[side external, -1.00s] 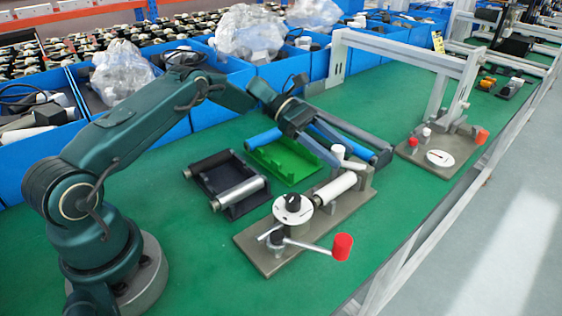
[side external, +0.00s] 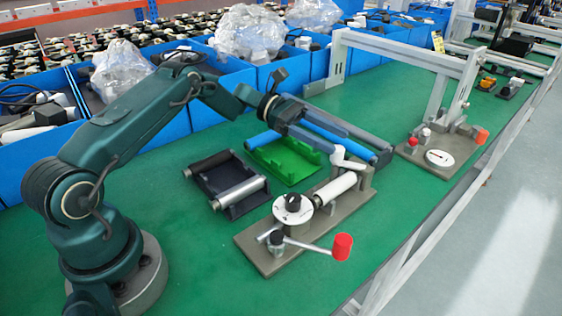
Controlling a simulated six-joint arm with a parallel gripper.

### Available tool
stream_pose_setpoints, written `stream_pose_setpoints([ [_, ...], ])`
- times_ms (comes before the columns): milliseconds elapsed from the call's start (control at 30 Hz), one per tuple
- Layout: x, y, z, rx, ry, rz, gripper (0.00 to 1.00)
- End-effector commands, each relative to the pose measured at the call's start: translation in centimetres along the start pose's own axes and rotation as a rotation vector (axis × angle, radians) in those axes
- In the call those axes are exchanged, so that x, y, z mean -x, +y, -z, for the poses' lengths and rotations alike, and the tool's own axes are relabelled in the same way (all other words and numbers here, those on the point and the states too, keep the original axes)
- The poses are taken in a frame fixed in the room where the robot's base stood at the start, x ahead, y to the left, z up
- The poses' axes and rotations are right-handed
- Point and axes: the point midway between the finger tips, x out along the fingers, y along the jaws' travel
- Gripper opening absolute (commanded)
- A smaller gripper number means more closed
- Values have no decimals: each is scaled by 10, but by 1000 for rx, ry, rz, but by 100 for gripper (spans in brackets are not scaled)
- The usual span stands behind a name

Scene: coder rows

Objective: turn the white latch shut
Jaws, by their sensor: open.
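The white latch (side external: 345,160) is a bent white lever on the far end of the near grey fixture (side external: 250,252), just beyond the white roller (side external: 334,188). Its knob end points up and its arm slants down to the right. My gripper (side external: 378,156) reaches across from the left, just above and behind the latch in the picture. Its two long fingers, with blue and grey faces, lie nearly side by side, their tips right of the latch. The gripper is open and holds nothing. I cannot tell whether a finger touches the latch.
The near fixture also carries a white dial (side external: 293,209) with a black knob and a lever with a red grip (side external: 342,246). Left are a dark roller tray (side external: 228,182) and a green tray (side external: 285,160). A similar fixture (side external: 440,157) stands far right. Blue bins line the back.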

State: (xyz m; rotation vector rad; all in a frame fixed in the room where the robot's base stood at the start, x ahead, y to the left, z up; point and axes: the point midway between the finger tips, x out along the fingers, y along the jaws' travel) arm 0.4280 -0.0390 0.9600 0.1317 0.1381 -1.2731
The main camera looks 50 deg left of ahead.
Motion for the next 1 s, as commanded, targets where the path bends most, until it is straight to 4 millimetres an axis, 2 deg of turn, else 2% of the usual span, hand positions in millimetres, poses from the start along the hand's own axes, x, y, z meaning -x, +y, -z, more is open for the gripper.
stream_pose_setpoints([
  [200,-16,-1,0,30,-183,-186,64],
  [500,-14,-5,27,61,-186,-432,64],
  [700,-16,-5,33,62,-167,-477,64],
  [1000,-48,12,28,60,-167,-475,64],
])
